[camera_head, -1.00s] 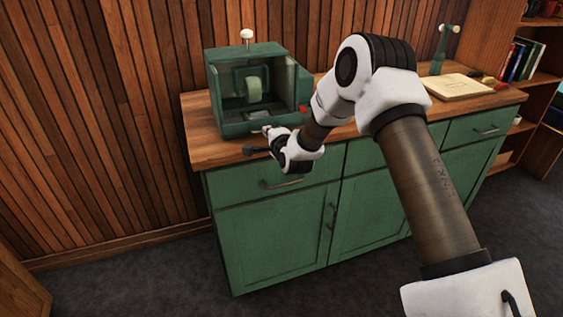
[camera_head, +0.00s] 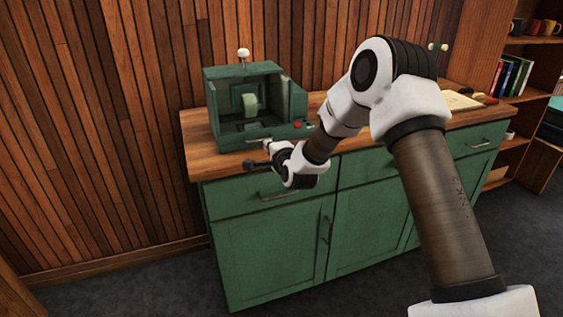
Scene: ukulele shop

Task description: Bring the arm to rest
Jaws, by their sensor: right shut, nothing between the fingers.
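My right arm comes in from the lower right and reaches across the front of the green cabinet (camera_head: 265,245). My right gripper (camera_head: 250,163) is at the front edge of the wooden top, just in front of the green machine (camera_head: 225,125), and appears apart from it. The gripper is shut with nothing in it, its dark fingers pointing left. My left gripper is not in view.
The green machine, with a pale wheel inside and a red button (camera_head: 297,124), stands on the worktop (camera_head: 200,158). An open book (camera_head: 461,101) lies at the right, partly behind my arm. Bookshelves (camera_head: 530,75) stand farther right. Dark floor is clear in front at the left.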

